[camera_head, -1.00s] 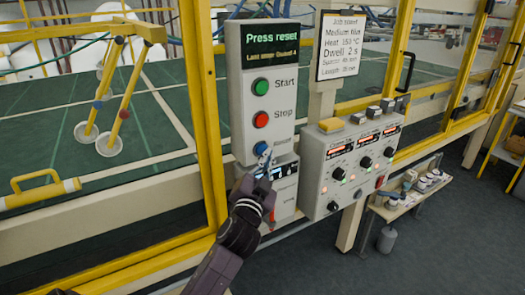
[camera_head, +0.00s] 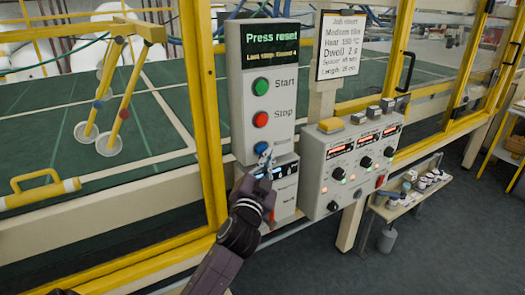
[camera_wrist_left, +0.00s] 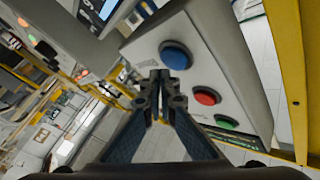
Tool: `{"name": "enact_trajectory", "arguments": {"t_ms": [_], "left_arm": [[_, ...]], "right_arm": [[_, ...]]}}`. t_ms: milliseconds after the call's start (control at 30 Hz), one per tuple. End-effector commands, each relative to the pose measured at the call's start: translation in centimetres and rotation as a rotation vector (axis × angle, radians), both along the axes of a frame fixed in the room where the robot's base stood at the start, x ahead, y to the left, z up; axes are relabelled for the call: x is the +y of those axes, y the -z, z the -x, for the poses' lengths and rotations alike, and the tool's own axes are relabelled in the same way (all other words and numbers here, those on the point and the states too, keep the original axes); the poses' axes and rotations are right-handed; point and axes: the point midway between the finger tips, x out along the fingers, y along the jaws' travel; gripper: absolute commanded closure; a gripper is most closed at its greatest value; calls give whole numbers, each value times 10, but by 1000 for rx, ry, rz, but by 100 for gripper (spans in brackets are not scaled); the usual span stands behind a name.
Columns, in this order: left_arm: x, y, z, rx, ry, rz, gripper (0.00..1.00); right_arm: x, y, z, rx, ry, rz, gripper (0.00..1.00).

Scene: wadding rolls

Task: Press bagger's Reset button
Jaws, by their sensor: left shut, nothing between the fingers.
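The bagger's control panel (camera_head: 262,60) is a pale upright box with a green display reading "Press reset". Below it are a green Start button (camera_head: 260,86), a red Stop button (camera_head: 260,118) and the blue Reset button (camera_head: 259,147). My left gripper (camera_head: 267,154) is shut and empty, its tips at the lower right of the blue button. In the left wrist view the blue button (camera_wrist_left: 177,55) shows just beyond the closed fingertips (camera_wrist_left: 168,76). I cannot tell whether they touch it. My right gripper is not in view.
A second control box (camera_head: 350,160) with knobs and lit displays stands to the right, close to my left gripper. A job sheet (camera_head: 341,46) hangs above it. A yellow frame post (camera_head: 203,110) stands left of the panel. A low shelf (camera_head: 400,205) is at the right.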

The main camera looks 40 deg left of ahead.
Motion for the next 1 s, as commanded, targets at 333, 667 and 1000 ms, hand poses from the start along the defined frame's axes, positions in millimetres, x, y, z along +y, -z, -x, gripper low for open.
{"name": "enact_trajectory", "arguments": {"t_ms": [333,667,1000], "left_arm": [[8,-1,-3,0,0,-1,100],[8,0,-3,0,0,0,100],[11,0,-4,0,0,0,100]], "right_arm": [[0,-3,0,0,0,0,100],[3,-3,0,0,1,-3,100],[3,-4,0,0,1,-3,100]]}}
